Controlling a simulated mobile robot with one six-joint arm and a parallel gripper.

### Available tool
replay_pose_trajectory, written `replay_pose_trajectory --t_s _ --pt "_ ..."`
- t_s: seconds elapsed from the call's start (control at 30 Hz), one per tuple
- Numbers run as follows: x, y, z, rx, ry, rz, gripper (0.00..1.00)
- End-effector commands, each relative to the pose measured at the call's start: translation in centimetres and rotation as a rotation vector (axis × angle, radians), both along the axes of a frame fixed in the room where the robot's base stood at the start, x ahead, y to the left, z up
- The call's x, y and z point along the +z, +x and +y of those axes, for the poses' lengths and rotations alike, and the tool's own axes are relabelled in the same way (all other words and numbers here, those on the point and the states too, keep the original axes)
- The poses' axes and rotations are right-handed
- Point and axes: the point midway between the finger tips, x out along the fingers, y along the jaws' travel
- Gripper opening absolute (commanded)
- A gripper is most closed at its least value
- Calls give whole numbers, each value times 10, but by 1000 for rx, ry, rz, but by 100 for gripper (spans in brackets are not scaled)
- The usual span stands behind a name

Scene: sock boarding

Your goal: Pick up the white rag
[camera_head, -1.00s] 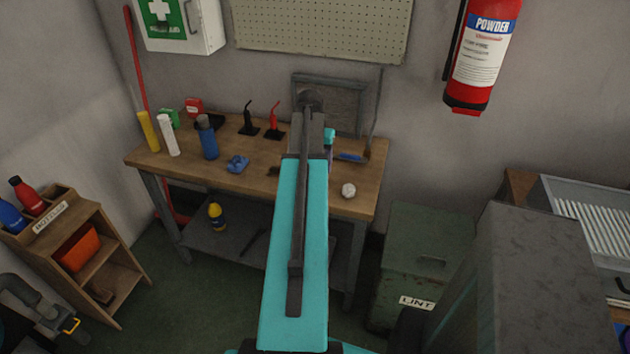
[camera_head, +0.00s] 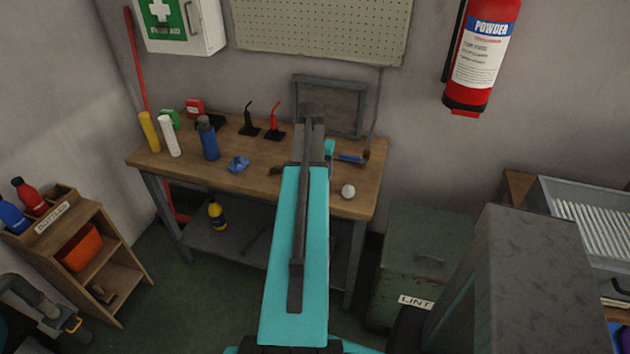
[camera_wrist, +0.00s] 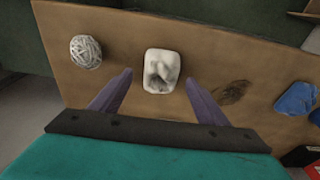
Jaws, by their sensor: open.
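The white rag (camera_wrist: 161,71) is a small crumpled square with a grey-shaded fold, lying on the wooden workbench in the wrist view. My gripper (camera_wrist: 158,79) is open, its two purple-grey fingers pointing to either side of the rag. The rag lies between and slightly past the fingertips in the picture; I cannot tell the height gap. Nothing is held. In the head view my teal arm hides the rag and the gripper's fingers.
A ball of twine (camera_wrist: 86,52) lies left of the rag. A dark brush-like patch (camera_wrist: 233,92) and a blue cloth (camera_wrist: 297,98) lie right. The workbench (camera_head: 325,205) also carries bottles (camera_head: 208,138), oil cans (camera_head: 274,122) and a framed panel (camera_head: 340,105) behind my arm.

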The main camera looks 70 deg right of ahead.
Motion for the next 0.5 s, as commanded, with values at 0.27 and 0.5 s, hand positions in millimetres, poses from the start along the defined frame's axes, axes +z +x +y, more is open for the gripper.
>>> replay_pose_trajectory --t_s 0.27,0.5 --pt "-20 0 -3 0 1 0 69" --pt "-23 0 -3 0 0 0 69"
